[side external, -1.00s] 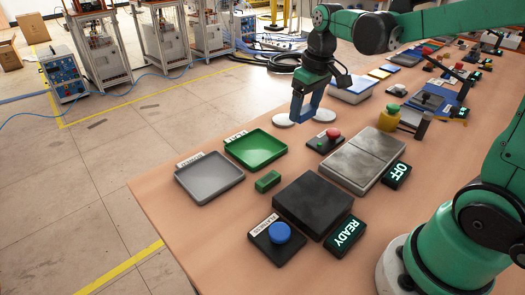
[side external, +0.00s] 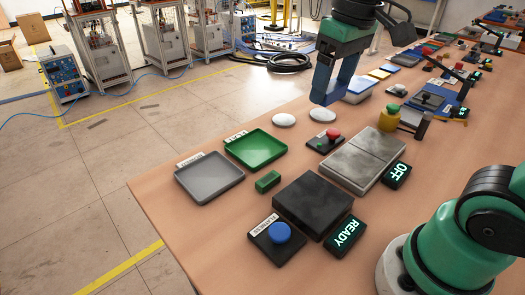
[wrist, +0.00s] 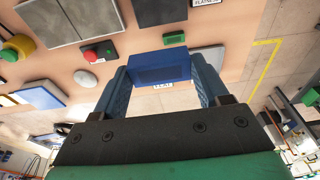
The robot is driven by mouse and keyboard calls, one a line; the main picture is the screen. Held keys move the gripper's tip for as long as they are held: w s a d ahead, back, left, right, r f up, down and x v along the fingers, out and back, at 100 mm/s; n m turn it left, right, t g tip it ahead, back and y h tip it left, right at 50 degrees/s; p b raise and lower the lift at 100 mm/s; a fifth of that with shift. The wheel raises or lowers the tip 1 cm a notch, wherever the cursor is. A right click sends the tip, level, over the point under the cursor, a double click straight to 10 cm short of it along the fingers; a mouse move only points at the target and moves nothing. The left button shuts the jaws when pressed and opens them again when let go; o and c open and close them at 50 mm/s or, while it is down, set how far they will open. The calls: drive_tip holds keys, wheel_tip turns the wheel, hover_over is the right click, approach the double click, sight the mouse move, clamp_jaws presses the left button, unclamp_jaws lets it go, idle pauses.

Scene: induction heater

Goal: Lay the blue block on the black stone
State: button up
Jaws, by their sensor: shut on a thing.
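My gripper (side external: 330,92) has blue fingers and hangs in the air above the table, above and behind the grey slabs. In the wrist view, my gripper (wrist: 162,85) is shut on the blue block (wrist: 160,67), which lies crosswise between the fingertips. In the side view I cannot tell the block apart from the blue fingers. The black stone (side external: 313,203) is a flat dark slab at the near part of the table, with nothing on it. It also shows at the top of the wrist view (wrist: 160,11), well away from the block.
A blue button (side external: 279,232) and a READY display (side external: 346,234) stand beside the black stone. Grey slabs (side external: 345,170), a red button (side external: 332,134) and a small green block (side external: 268,181) are close by. Green (side external: 257,148) and grey (side external: 210,178) trays lie left.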

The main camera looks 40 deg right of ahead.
drive_tip(key=shift+s+a+f, duration=0.1)
drive_tip(key=shift+s+a, duration=0.1)
drive_tip(key=shift+s, duration=0.2)
wheel_tip(320, 180, down, 20)
drive_tip(key=shift+s+r, duration=0.1)
idle(0.4)
drive_tip(key=o, duration=1.5)
drive_tip(key=shift+c, duration=0.2)
wheel_tip(320, 180, up, 12)
drive_tip(key=s, duration=0.2)
drive_tip(key=t, duration=0.5)
hover_over(313, 197)
drive_tip(key=w, duration=0.3)
drive_tip(key=shift+w+a+f, duration=0.1)
drive_tip(key=shift+f, duration=0.85)
